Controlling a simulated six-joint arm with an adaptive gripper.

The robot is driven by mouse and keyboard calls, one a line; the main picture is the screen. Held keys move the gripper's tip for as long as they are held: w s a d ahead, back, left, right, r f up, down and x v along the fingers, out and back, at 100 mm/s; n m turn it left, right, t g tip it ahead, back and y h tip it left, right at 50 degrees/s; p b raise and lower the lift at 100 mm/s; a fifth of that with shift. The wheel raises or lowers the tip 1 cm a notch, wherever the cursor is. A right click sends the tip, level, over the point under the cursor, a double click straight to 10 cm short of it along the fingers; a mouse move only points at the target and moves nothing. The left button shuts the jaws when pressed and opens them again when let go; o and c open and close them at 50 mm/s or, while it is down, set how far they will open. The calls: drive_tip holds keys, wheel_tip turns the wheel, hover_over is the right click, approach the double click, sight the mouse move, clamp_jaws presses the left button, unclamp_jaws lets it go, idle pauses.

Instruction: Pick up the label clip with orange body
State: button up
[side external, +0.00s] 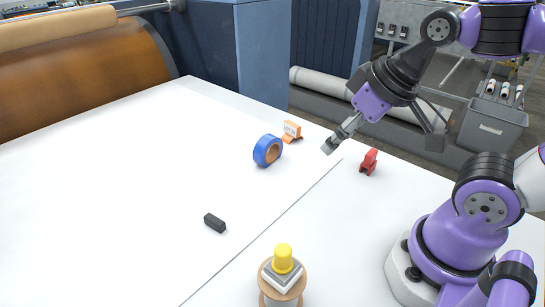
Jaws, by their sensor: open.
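The label clip with the orange body (291,132) stands on the white table at its far side, with a pale label on its face. It is just behind and to the right of a blue tape roll. My gripper (383,145) is open and empty, its two fingers spread wide above the table's far right edge. It is to the right of the orange clip and clear of it.
The blue tape roll (267,150) stands on edge close to the orange clip. A black block (214,223) and a round stand with a yellow top (283,258) are nearer. The table's left side is clear.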

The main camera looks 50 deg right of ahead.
drive_tip(key=shift+c, duration=0.4)
drive_tip(key=m+g, duration=0.1)
drive_tip(key=m, duration=0.1)
approach(293, 124)
drive_tip(key=a, duration=0.2)
drive_tip(key=shift+h, duration=0.3)
drive_tip(key=x, duration=0.5)
drive_tip(key=shift+w+d, duration=0.15)
drive_tip(key=shift+d, duration=0.25)
drive_tip(key=x, duration=0.3)
drive_tip(key=d+x, duration=0.1)
drive_tip(key=x, duration=0.1)
drive_tip(key=shift+f, duration=0.35)
clamp_jaws()
